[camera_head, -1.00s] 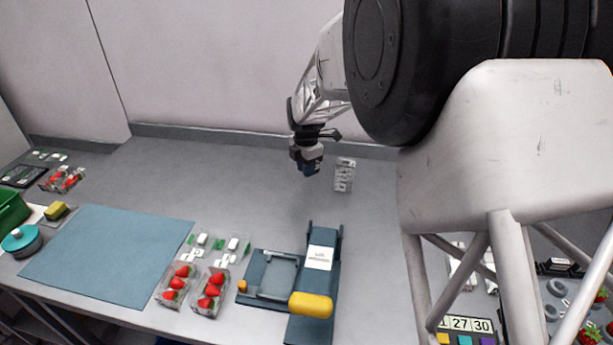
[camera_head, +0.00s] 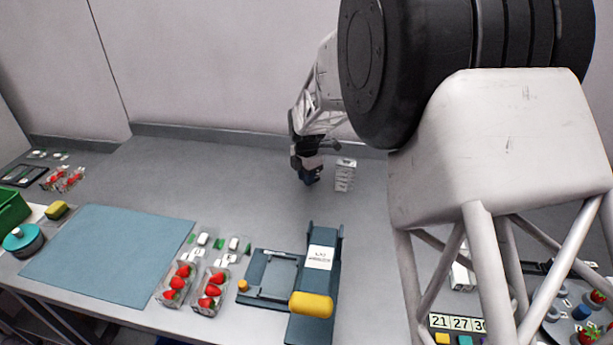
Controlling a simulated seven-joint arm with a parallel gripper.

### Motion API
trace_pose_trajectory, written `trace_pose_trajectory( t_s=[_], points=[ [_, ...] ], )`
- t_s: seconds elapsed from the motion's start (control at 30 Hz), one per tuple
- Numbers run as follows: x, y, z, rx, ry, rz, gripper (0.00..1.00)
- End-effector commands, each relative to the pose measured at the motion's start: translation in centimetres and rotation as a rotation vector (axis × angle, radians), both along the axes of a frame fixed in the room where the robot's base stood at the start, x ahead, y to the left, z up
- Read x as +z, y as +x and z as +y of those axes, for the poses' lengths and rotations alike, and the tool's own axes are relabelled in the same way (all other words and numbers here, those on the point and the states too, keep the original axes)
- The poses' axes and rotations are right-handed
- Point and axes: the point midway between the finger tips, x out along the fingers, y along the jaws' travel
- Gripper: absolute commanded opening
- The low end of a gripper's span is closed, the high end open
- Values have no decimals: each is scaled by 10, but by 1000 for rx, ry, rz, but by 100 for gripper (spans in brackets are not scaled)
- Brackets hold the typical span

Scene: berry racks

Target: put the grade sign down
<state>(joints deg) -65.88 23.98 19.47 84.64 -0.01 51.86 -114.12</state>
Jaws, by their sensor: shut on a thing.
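My gripper (camera_head: 310,179) is at the back middle of the grey counter, pointing down, low over the surface. It is shut on the grade sign, but the sign is hardly distinguishable from the dark blue-black fingertips at this size. I cannot tell whether the sign touches the counter. A white block with grey marks (camera_head: 345,175) stands just right of my gripper, with a narrow gap between them.
A blue-grey device with a yellow handle (camera_head: 311,304) stands at the front. Left of it are strawberry punnets (camera_head: 211,290) and a blue mat (camera_head: 105,255). A green crate (camera_head: 12,208) is at the far left. The counter left of my gripper is clear.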

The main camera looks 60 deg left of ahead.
Motion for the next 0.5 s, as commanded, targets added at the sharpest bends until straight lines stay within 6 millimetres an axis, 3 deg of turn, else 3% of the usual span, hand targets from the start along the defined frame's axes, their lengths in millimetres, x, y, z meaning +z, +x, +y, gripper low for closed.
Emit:
trace_pose_trajectory(
  t_s=[0.23, 0.27, 0.3, 0.4, 0.5],
  points=[
    [-3, 0, 0, 0, -1, 0, 0],
    [-3, 0, 0, 0, 0, 0, 21],
    [-3, 0, 0, 0, 0, 0, 27],
    [-3, 0, 0, 0, 0, 0, 43],
    [-3, 0, 0, 0, 0, 0, 44]
  ],
)
